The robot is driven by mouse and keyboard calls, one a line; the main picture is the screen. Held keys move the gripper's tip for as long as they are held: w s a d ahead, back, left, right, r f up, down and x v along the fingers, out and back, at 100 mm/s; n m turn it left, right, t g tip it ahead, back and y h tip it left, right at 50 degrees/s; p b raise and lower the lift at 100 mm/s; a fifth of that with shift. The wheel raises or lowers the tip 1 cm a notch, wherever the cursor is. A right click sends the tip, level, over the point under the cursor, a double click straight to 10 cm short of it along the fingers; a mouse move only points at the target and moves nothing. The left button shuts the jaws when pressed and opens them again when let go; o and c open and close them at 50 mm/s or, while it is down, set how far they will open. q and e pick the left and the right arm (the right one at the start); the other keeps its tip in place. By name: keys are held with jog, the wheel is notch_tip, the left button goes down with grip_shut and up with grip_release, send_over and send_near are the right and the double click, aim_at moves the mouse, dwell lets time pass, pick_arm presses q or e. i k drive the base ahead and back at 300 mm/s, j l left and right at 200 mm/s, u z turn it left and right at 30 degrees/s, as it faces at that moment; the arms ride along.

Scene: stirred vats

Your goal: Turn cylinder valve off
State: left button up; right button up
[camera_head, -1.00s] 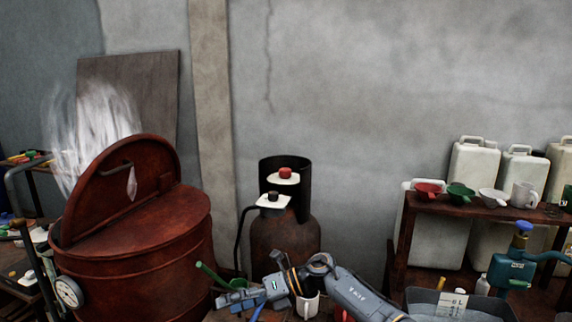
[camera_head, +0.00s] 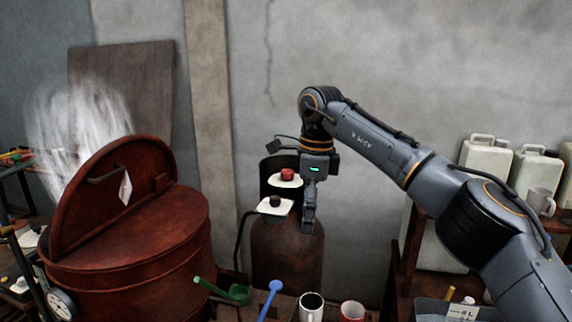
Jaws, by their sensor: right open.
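The gas cylinder (camera_head: 270,252) is rusty brown with a dark collar and stands against the wall at centre. A red knob (camera_head: 287,174) sits on a white plate at its top. A black knob (camera_head: 275,201) sits on a second white plate lower and in front, with a dark hose running down on the left. My right gripper (camera_head: 309,226) points downward just right of the knobs, in front of the cylinder's right side. It is open and holds nothing that I can see. It appears apart from both knobs. Its depth is hard to tell. My left gripper is not in view.
A rusty vat (camera_head: 135,250) with a raised lid steams at left. A green ladle (camera_head: 238,293), a blue spoon (camera_head: 270,296), a white mug (camera_head: 311,306) and a red mug (camera_head: 352,311) are in front of the cylinder. White jerrycans (camera_head: 485,160) stand at right.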

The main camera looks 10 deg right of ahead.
aim_at(287, 174)
jog(key=i, duration=1.7)
